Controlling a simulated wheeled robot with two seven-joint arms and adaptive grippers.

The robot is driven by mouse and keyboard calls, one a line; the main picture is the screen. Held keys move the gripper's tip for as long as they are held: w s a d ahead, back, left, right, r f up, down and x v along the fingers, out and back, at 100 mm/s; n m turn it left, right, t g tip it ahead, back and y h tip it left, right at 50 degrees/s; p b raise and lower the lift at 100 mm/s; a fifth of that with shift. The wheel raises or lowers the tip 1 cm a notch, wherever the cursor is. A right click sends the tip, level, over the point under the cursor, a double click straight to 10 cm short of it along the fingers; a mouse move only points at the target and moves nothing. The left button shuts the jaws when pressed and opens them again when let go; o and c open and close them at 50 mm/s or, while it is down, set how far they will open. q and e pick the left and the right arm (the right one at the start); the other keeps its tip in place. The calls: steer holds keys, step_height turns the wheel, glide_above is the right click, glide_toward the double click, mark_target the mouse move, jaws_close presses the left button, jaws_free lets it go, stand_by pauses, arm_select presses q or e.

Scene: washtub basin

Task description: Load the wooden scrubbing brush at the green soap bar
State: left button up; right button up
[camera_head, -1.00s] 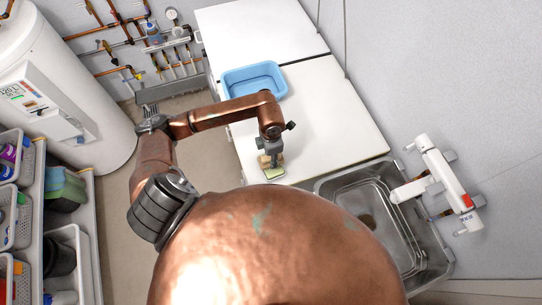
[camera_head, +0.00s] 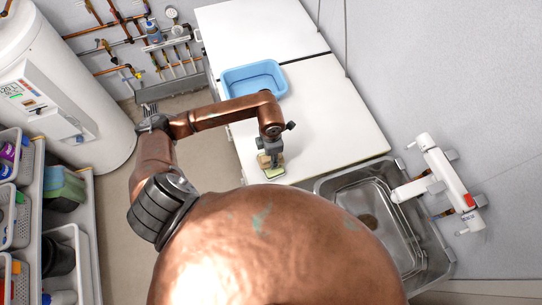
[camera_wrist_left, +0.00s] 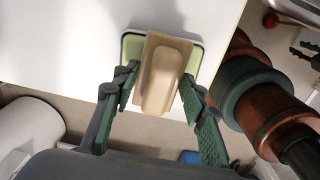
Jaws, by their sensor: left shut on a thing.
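The wooden scrubbing brush (camera_wrist_left: 162,75) is a light brown block in my left gripper (camera_wrist_left: 160,90); the fingers flank it, shut on its sides. In the head view the left gripper (camera_head: 271,158) points down at the white counter's front edge. The green soap bar (camera_wrist_left: 132,48) shows as a pale green slab with a darker rim under the brush, mostly covered by it. In the head view its green edge (camera_head: 274,173) shows just below the gripper. Whether brush and soap touch is hard to tell.
A blue basin (camera_head: 253,79) stands farther back on the white counter (camera_head: 335,105). A metal sink (camera_head: 335,187) with a white tap unit (camera_head: 445,178) is at right. Shelves with bins (camera_head: 60,235) and a white boiler (camera_head: 60,80) stand at left. The counter between basin and sink is clear.

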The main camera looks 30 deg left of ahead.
stand_by(0.5)
arm_select(q)
steer(key=shift+f, duration=0.15)
stand_by(0.5)
steer(key=shift+b, duration=0.3)
steer(key=shift+s, duration=0.1)
steer(key=shift+r+p, duration=0.5)
steer(key=shift+r, duration=0.3)
steer(key=shift+r+p, duration=0.8)
steer(key=shift+r, duration=0.85)
steer(key=shift+r+p, duration=0.5)
steer(key=shift+r, duration=0.65)
